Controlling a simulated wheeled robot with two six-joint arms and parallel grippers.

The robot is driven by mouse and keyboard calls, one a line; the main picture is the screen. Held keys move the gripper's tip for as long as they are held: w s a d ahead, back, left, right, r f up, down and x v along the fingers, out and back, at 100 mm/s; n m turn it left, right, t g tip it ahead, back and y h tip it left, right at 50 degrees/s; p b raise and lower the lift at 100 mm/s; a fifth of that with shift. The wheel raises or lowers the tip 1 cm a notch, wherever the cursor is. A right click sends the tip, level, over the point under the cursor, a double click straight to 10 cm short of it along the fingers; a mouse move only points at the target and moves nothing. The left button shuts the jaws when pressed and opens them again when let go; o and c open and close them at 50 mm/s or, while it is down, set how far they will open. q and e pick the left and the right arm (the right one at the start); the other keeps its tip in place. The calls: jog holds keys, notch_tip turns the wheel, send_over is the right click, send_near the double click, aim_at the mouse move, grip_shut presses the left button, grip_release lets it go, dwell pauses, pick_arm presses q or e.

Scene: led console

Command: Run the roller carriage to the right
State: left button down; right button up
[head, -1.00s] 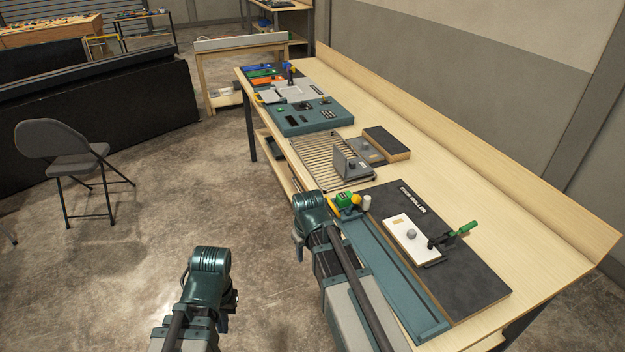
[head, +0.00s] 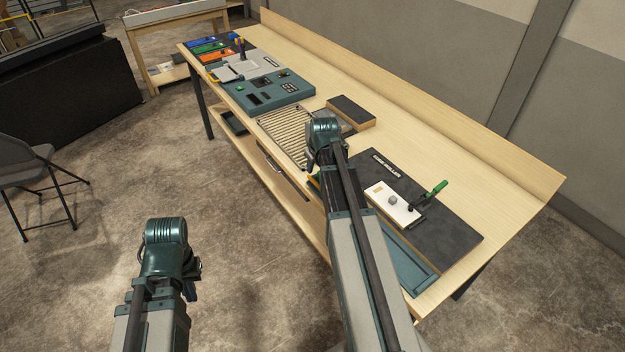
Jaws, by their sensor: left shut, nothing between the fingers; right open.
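The edge roller station is a dark board (head: 440,236) with a teal rail (head: 407,262) along its front edge. The roller carriage is mostly hidden behind my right arm; only a sliver of yellow and green (head: 316,181) shows at the rail's far end. My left gripper (head: 191,286) is shut and empty, over the floor left of the bench.
A slatted rack (head: 284,130) and a dark-topped block (head: 350,112) lie beyond the station. A teal console (head: 266,91) and coloured bins (head: 207,47) stand farther along the bench. A folding chair (head: 22,165) is at left. The bench's right strip is clear.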

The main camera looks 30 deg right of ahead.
aim_at(313, 180)
jog(key=b+x, duration=1)
jog(key=x, duration=0.2)
jog(key=shift+f+b, duration=0.3)
jog(key=shift+b, duration=0.05)
grip_shut()
dwell(0.9)
